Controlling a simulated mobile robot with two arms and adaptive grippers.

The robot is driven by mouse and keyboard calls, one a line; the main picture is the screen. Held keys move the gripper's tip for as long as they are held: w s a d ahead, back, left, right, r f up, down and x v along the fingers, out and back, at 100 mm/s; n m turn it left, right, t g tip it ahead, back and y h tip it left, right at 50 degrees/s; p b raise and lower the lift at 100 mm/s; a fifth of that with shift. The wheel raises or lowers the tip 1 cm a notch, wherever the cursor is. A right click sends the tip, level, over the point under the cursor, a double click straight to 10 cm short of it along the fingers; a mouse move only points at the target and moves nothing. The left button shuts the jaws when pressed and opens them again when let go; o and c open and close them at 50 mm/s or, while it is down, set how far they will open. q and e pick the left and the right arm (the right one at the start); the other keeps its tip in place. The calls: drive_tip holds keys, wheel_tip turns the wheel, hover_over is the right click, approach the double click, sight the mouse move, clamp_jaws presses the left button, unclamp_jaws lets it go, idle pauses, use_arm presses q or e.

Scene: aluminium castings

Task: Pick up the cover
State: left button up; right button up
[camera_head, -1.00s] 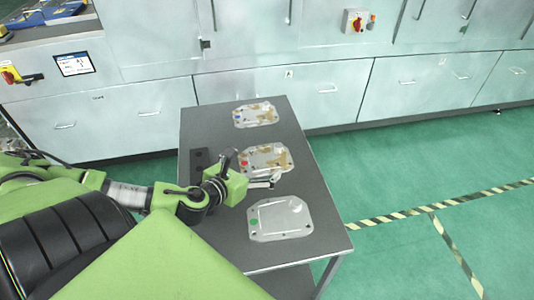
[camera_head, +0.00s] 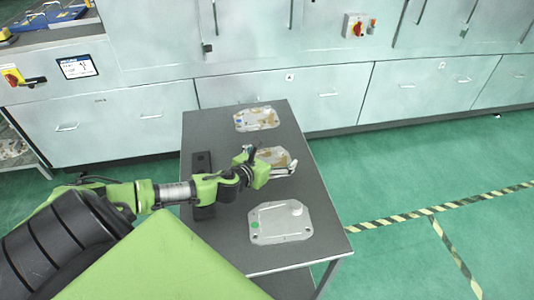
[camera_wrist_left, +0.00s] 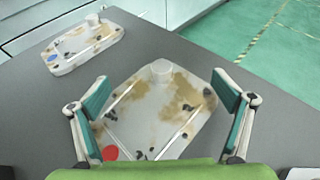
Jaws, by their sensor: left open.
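Three flat pale metal covers lie in a row on the grey table (camera_head: 225,240). The middle cover (camera_head: 275,155) has brown stains; in the left wrist view the same cover (camera_wrist_left: 155,110) shows a red dot and a short round boss. My left gripper (camera_head: 272,162) is over the middle cover and hides part of it in the head view. In the left wrist view the left gripper (camera_wrist_left: 165,98) is open, its green-padded fingers on either side of this cover. I cannot tell whether they touch it. My right gripper is not in view.
A stained cover with a blue dot (camera_head: 257,118) lies at the far end, and a clean cover with a green dot (camera_head: 281,222) at the near end. Pale cabinets (camera_head: 330,95) stand behind.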

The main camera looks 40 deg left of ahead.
use_arm(q)
drive_tip(key=shift+x, duration=0.95)
